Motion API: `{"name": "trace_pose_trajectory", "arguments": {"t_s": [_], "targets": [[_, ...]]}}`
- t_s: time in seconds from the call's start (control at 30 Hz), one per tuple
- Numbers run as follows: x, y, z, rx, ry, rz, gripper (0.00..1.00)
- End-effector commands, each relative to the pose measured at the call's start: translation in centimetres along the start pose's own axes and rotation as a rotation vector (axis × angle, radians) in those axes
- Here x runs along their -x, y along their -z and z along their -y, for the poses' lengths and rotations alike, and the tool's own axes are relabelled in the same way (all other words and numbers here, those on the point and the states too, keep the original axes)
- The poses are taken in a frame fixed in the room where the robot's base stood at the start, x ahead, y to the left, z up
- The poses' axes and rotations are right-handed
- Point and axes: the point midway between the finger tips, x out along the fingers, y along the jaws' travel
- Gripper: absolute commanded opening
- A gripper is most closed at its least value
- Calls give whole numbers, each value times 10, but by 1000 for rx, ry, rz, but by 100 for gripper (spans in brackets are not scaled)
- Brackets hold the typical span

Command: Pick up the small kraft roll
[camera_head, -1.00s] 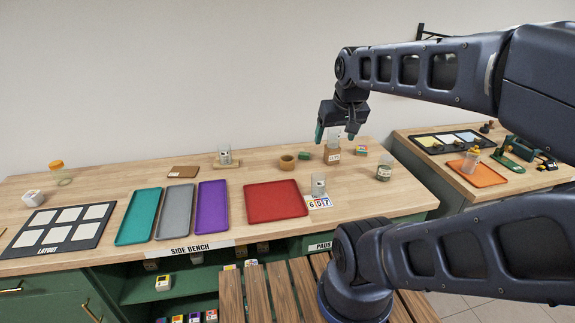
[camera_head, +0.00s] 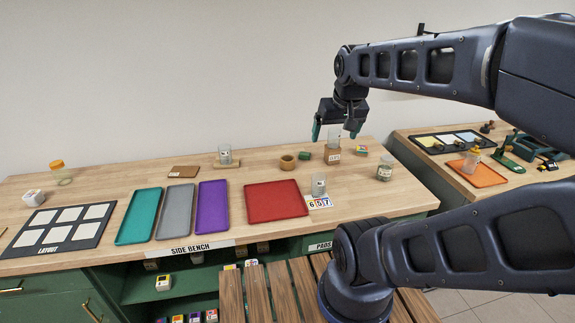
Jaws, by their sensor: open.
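A small brown roll (camera_head: 287,162), seemingly the kraft roll, stands on the wooden bench behind the red tray. Its dark round top opening shows. My gripper (camera_head: 335,134) is open, with its teal fingertips pointing down and spread apart. In the picture it is above and to the right of the roll, in front of or over a clear glass (camera_head: 334,143) on a small brown block (camera_head: 332,156). I cannot tell its exact height or depth. Nothing shows held between the fingers.
A small green item (camera_head: 304,156) sits just right of the roll. A colourful block (camera_head: 361,150) and a jar (camera_head: 384,170) are further right. The red tray (camera_head: 275,198) and a glass (camera_head: 319,184) with number cards (camera_head: 319,202) stand in front. A glass on a wooden base (camera_head: 226,163) is left.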

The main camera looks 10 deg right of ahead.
Motion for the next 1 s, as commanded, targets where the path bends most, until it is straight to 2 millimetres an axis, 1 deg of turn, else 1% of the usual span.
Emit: {"name": "trace_pose_trajectory", "arguments": {"t_s": [0.17, 0.23, 0.47, 0.6, 0.77, 1.0], "targets": [[-8, 32, 1, -120, 7, 38, 89], [-14, 48, 1, -184, 8, 54, 89], [-38, 99, 4, -394, -4, 111, 89], [-57, 129, 7, -521, -21, 143, 89], [-84, 162, 10, -665, -50, 174, 89], [-133, 206, 17, -876, -110, 214, 89]]}}
